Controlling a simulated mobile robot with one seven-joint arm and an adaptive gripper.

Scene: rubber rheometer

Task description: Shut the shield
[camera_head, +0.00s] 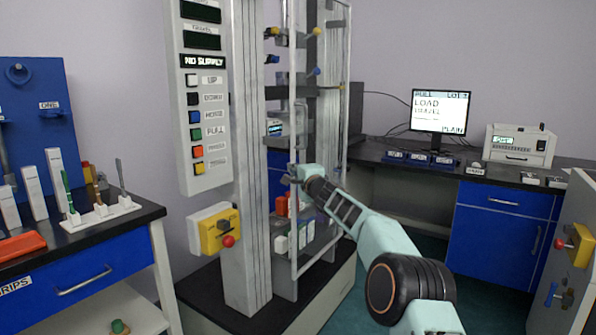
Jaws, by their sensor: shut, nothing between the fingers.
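The shield (319,250) is a clear panel in a pale frame on the tall grey test machine (244,130). Its near frame edge stands upright in front of the machine's columns. My gripper (290,177) is shut and empty at the middle height of this frame edge, close to a handle-like part. I cannot tell whether it touches the frame. My arm comes in from the lower right, across the panel, and hides part of it. Through the panel show orange and white blocks in the lower part of the machine.
A control panel (203,110) with coloured buttons and a yellow box with a red knob (218,230) are on the machine's left. A bench with tools (120,225) stands at left. A desk with a monitor (440,112) stands behind at right. A grey cabinet (572,230) edges in at far right.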

